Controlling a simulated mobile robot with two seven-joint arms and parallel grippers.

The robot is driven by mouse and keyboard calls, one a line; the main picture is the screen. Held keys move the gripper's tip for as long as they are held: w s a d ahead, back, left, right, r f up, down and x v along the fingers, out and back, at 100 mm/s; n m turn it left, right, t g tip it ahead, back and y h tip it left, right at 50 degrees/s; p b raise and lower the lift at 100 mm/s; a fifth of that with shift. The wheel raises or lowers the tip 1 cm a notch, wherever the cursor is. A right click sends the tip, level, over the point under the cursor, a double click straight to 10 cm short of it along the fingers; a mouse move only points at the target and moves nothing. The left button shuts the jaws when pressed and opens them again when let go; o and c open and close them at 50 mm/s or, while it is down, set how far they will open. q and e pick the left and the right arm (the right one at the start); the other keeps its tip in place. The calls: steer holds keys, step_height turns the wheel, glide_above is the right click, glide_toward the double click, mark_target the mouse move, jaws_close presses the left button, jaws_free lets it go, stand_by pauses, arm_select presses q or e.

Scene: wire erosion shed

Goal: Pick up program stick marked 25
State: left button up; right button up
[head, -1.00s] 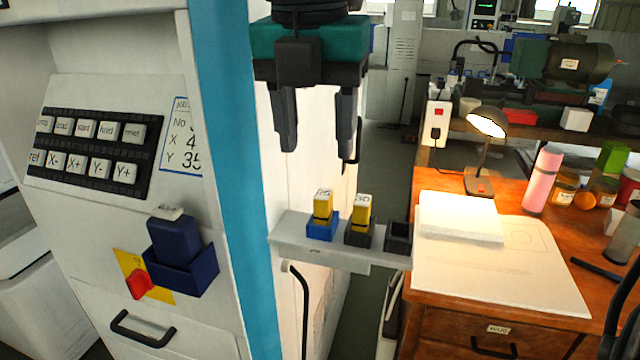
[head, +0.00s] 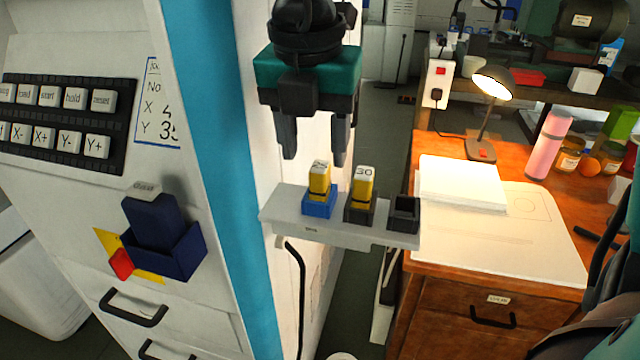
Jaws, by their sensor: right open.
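A yellow program stick (head: 319,182) stands upright in a blue holder (head: 318,206) on a pale shelf (head: 310,232). Its top label looks like 25 but is hard to read. A second yellow stick (head: 362,187), marked 30, stands to its right in a dark holder (head: 359,213). My right gripper (head: 314,157) hangs from above with its fingers open and pointing down. Its fingertips appear just above the stick in the blue holder, one to each side in the picture. Nothing is between them. My left gripper is not in view.
An empty dark holder (head: 404,212) sits at the shelf's right end. The machine's blue edge strip (head: 215,150) and panel stand to the left, with a dark blue box (head: 165,245). A wooden desk (head: 465,257) with a lamp (head: 492,85) is to the right.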

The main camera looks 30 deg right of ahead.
mark_target(320, 166)
steer(key=f, duration=0.2)
steer(key=d+f, duration=0.1)
steer(key=f, duration=0.1)
steer(key=shift+f, duration=0.3)
jaws_close()
